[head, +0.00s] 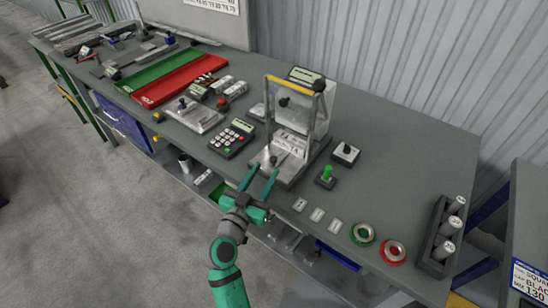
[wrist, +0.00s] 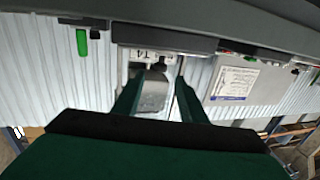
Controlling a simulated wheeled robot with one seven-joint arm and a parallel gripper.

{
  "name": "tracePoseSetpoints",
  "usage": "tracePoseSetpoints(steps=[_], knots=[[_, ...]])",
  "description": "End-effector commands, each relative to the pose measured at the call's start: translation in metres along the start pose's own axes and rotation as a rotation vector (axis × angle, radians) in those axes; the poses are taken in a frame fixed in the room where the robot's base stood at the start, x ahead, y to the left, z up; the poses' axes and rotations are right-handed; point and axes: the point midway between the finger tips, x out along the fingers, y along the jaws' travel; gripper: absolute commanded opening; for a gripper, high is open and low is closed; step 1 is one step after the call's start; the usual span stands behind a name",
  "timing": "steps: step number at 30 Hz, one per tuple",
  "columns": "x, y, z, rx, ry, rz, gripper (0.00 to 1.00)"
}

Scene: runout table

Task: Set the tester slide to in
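The tester (head: 307,135) stands near the table's front edge, with a clear-looking guard and a yellow bar (head: 293,86) across its top. Its slide (head: 269,157) looks like a grey plate with a small dark knob at the front of the base. In the wrist view the slide (wrist: 153,98) shows between my fingers, below a pale T4 label (wrist: 138,54). My gripper (head: 265,170) is open at the slide's front end, one finger to each side. A gap shows between the fingers, and I cannot tell whether either touches the slide. The slide's exact setting is unclear.
A keypad unit (head: 232,138) stands left of the tester. A green-topped switch (head: 326,176) and a black-knobbed box (head: 345,153) stand to its right. Green and red rings (head: 392,251) and a rack of cylinders (head: 442,237) sit farther right. Bare table (head: 415,165) lies between.

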Motion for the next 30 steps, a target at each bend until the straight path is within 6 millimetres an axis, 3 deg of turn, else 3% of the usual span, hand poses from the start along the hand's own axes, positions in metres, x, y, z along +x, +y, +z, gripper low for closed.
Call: tracePoseSetpoints(steps=[6, 12, 25, 30], knots=[[0.04, 0.001, 0.0, 0.0, 0.0, 0.001, 0.39], [0.064, 0.002, 0.0, 0.001, 0.0, 0.003, 0.39], [0.072, 0.002, 0.001, 0.0, -0.001, 0.002, 0.39], [0.072, 0.002, 0.001, 0.0, -0.001, 0.002, 0.0]])
